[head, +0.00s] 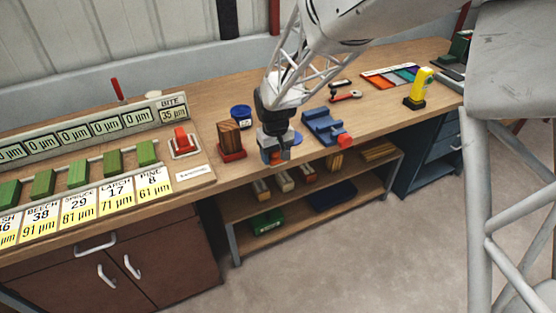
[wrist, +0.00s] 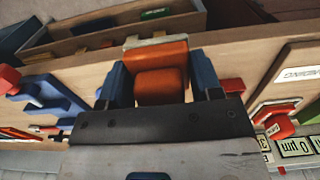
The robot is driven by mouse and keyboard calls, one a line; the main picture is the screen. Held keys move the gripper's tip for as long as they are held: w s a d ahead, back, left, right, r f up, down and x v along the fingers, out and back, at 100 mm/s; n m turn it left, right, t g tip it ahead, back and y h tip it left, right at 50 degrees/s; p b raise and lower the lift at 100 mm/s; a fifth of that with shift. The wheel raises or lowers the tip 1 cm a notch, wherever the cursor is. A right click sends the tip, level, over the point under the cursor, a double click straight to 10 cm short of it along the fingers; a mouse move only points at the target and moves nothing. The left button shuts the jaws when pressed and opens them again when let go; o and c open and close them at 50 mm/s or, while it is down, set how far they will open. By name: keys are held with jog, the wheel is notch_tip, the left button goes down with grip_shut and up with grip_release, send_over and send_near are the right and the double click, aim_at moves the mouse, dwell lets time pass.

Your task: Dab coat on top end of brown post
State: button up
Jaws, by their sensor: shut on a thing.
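The brown post (head: 230,135) is a wooden block standing upright on a red base, to the left of my gripper on the bench. My gripper (head: 274,155) is low over the bench near its front edge. In the wrist view my gripper (wrist: 160,82) has its blue fingers on either side of an orange-red block (wrist: 160,60) with a cream strip at its far edge. It is shut on this block, apart from the post. A blue tin (head: 241,112) stands behind the post; its contents cannot be made out. The post is not clearly seen in the wrist view.
A blue cradle (head: 322,127) with a red knob lies right of my gripper. A red clamp-like piece (head: 182,142) and a row of green blocks with number cards stand left. A yellow meter (head: 420,88) is far right. A shelf (head: 300,205) lies below the bench edge.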

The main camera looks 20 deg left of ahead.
notch_tip(320, 180, up, 8)
send_over(241, 111)
jog(key=shift+w+a+f, duration=0.1)
jog(key=shift+w+f, duration=0.05)
jog(key=shift+f, duration=0.05)
jog(key=shift+f, duration=0.15)
dwell(0.3)
jog(key=shift+f, duration=2.85)
jog(key=shift+f, duration=0.65)
dwell(1.0)
jog(key=shift+r, duration=0.15)
jog(key=shift+r, duration=3.45)
